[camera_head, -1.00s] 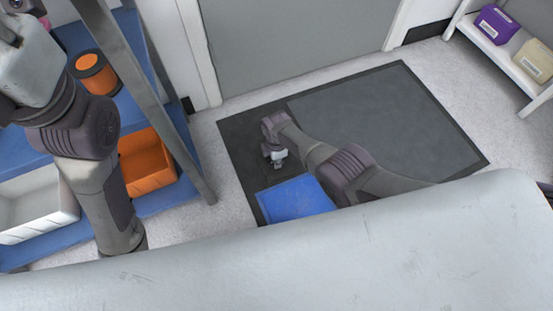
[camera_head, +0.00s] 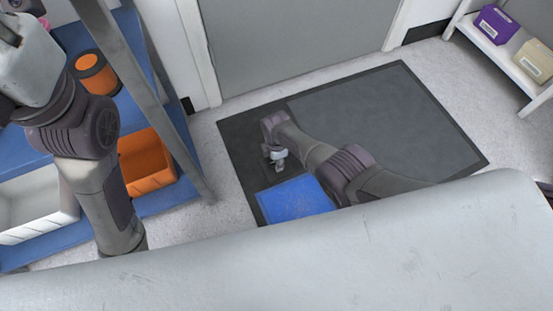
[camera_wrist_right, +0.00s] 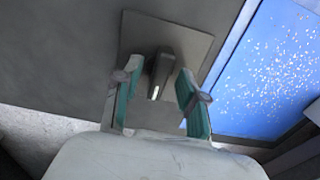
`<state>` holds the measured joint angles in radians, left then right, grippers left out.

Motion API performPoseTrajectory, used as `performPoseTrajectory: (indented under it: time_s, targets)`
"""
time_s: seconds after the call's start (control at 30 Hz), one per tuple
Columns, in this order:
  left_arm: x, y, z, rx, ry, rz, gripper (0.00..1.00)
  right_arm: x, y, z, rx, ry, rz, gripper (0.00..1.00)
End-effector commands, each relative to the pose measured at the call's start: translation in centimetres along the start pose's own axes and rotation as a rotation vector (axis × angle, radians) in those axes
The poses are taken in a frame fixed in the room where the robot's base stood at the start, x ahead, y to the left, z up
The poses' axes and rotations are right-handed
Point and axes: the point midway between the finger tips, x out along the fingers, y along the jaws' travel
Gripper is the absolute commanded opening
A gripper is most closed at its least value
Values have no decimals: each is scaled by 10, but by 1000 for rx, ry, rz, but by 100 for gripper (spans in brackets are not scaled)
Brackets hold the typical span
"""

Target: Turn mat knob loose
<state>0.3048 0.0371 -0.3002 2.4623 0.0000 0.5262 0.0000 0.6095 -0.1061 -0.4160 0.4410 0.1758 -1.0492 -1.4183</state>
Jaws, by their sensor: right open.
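A dark grey mat (camera_head: 390,110) lies on the floor in front of the grey door. In the right wrist view, a small dark knob (camera_wrist_right: 163,68) stands on a square grey plate (camera_wrist_right: 190,45). My right gripper (camera_wrist_right: 157,72) is open, with its green-padded fingers on either side of the knob. I cannot tell whether they touch it. In the head view my right gripper (camera_head: 279,160) is low over the mat's left part, and the knob cannot be made out there. My left gripper (camera_head: 10,32) is at the upper left edge, partly cut off; its jaws are unclear.
A blue speckled pad (camera_head: 295,200) lies on the mat, right of the plate in the wrist view (camera_wrist_right: 268,65). A blue shelf (camera_head: 165,200) at left holds an orange bin (camera_head: 145,165) and a white bin (camera_head: 35,210). A white shelf stands at upper right.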

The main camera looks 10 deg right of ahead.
Motion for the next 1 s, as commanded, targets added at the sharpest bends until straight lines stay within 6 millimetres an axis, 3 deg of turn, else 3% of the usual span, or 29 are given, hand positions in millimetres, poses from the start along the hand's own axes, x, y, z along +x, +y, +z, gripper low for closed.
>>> performPoseTrajectory:
  time_s: [0.37, 0.8, 1.0]
  targets:
    - [0, 0, 0, 0, 1, 0, 40, -19, 2, 0, 0, 1, 4, 42]
    - [0, 0, 0, 0, -1, 0, 40, -92, 0, 1, -1, -1, 4, 42]
    - [0, 0, 0, 0, -1, 0, 40, -115, 0, 0, 0, 0, 0, 42]
